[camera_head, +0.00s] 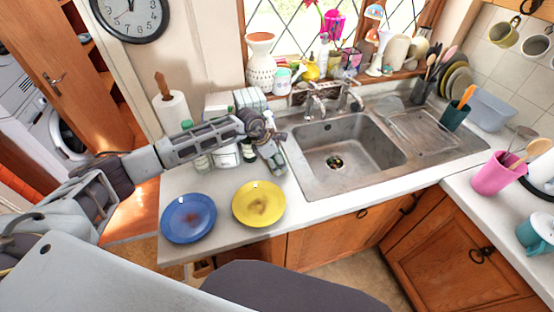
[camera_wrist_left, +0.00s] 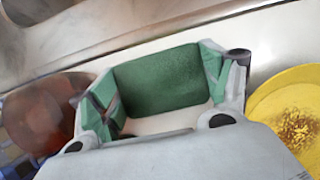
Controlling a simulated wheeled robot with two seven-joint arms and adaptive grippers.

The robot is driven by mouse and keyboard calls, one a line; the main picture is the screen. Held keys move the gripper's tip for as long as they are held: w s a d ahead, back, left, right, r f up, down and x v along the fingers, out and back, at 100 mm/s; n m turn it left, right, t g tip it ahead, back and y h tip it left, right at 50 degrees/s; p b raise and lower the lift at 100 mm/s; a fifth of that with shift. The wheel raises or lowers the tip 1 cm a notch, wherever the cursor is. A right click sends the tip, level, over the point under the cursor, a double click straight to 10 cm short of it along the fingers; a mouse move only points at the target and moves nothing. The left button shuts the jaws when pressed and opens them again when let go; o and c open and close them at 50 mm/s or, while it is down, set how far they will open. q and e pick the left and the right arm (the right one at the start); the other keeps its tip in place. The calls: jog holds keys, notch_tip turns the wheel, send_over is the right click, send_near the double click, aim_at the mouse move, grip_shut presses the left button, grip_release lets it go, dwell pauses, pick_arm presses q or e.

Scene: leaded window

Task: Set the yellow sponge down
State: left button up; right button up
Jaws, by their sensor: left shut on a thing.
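My left gripper (camera_head: 271,160) is over the counter between the sink's left edge and the bottles, beyond the yellow plate. In the left wrist view, my left gripper (camera_wrist_left: 162,86) is shut on a block with a dark green face, taken to be the sponge (camera_wrist_left: 156,76). Its fingers are at the two ends of the block. No yellow side of it can be made out, and the head view does not show the sponge clearly. Whether it touches the counter cannot be told. My right gripper is not in view.
A yellow plate (camera_head: 258,204) and a blue plate (camera_head: 189,218) lie on the counter (camera_head: 223,247) in front. Bottles (camera_head: 226,155) stand left of the gripper. The steel sink (camera_head: 345,145) is to the right. A strip of counter before the sink is clear.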

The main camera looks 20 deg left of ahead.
pick_arm(q)
jog(key=shift+f, duration=0.15)
jog(key=o, duration=0.7)
jog(key=shift+c, duration=0.2)
jog(key=shift+r, duration=0.2)
jog(key=b+v, duration=0.1)
jog(key=v, duration=0.4)
jog(key=shift+a+r, duration=0.15)
jog(key=shift+r, duration=0.2)
jog(key=shift+s+a+r+b, duration=0.2)
jog(key=shift+r+b, duration=0.15)
jog(key=shift+r, duration=0.4)
